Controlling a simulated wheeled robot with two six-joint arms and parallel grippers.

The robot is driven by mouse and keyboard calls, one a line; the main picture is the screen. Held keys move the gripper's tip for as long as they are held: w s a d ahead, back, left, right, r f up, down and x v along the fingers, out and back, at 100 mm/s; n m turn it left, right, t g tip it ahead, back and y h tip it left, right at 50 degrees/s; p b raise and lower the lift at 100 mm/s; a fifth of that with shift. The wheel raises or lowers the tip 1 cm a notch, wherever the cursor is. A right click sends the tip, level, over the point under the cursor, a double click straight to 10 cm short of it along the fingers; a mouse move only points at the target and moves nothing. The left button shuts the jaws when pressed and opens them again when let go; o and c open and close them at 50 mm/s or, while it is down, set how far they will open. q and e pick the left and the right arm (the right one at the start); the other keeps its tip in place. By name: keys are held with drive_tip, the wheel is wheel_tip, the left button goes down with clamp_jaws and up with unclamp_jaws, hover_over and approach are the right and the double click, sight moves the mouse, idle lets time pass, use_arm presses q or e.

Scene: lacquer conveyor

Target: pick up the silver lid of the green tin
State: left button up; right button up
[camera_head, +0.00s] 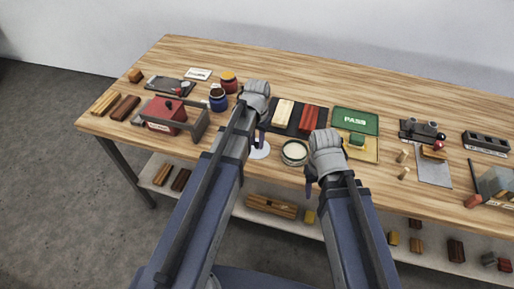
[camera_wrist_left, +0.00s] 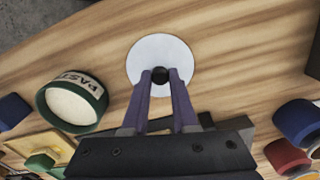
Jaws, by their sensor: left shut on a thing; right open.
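The silver lid (camera_head: 260,152) is a pale round disc near the front edge of the table, left of the green tin (camera_head: 294,153). In the left wrist view the lid (camera_wrist_left: 160,48) has a dark knob at its centre. My left gripper (camera_head: 262,139) is shut on this knob, one purple finger on each side in the left wrist view (camera_wrist_left: 160,78). I cannot tell whether the lid touches the table. The tin (camera_wrist_left: 76,101) stands open with pale contents and a PASTE label. My right gripper (camera_head: 311,184) is open and empty, right of the tin.
Behind the grippers lie a dark mat (camera_head: 271,126) with pale and red blocks and a green PASS tray (camera_head: 369,121). A blue jar (camera_head: 218,103) and a red jar (camera_head: 229,85) stand to the left. A yellow tray (camera_head: 370,155) with a green block is near my right gripper.

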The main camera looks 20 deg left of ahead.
sight(257, 143)
use_arm(q)
clamp_jaws()
drive_tip(key=shift+r, duration=0.1)
use_arm(e)
drive_tip(key=shift+r, duration=0.15)
use_arm(q)
wheel_tip(257, 143, up, 10)
drive_tip(key=p, duration=1)
use_arm(e)
wheel_tip(257, 143, up, 10)
